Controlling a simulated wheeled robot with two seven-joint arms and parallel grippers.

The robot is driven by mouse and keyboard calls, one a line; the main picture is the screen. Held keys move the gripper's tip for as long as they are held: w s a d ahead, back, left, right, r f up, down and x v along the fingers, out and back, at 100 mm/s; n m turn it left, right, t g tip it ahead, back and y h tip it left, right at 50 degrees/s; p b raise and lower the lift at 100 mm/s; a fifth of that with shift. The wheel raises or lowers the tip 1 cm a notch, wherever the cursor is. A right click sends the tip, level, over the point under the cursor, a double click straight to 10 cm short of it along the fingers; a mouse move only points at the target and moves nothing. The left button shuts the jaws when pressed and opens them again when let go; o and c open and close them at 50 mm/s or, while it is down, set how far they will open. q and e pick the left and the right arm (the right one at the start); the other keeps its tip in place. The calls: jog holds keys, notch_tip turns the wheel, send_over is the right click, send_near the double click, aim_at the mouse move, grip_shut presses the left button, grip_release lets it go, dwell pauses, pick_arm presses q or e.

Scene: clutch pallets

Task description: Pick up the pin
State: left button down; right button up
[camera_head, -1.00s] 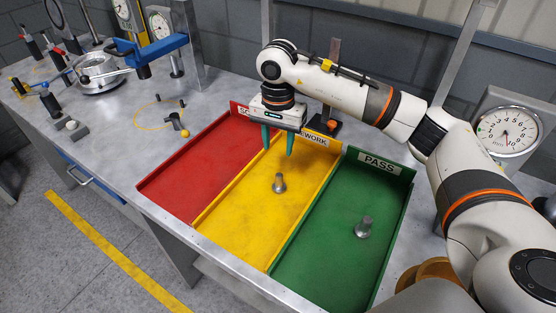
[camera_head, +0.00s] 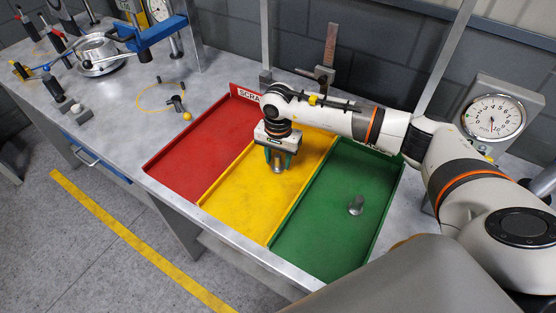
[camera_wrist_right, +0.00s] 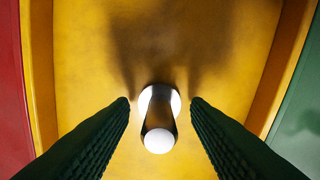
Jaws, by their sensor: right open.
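A grey metal pin (camera_head: 278,166) with a wide round base stands in the yellow tray (camera_head: 232,190). In the right wrist view the pin (camera_wrist_right: 159,120) shows between the two dark green fingers, with a gap on each side. My right gripper (camera_head: 279,158) is open and low over the yellow tray, its fingers on either side of the pin. My left gripper is not in view.
The red tray (camera_head: 195,160) lies to the left and is empty. Low walls separate the trays. A dial gauge (camera_head: 493,117) stands at the right. Other gauges, a blue clamp fixture (camera_head: 150,42) and small parts stand on the bench at the left.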

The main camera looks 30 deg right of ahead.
grip_shut()
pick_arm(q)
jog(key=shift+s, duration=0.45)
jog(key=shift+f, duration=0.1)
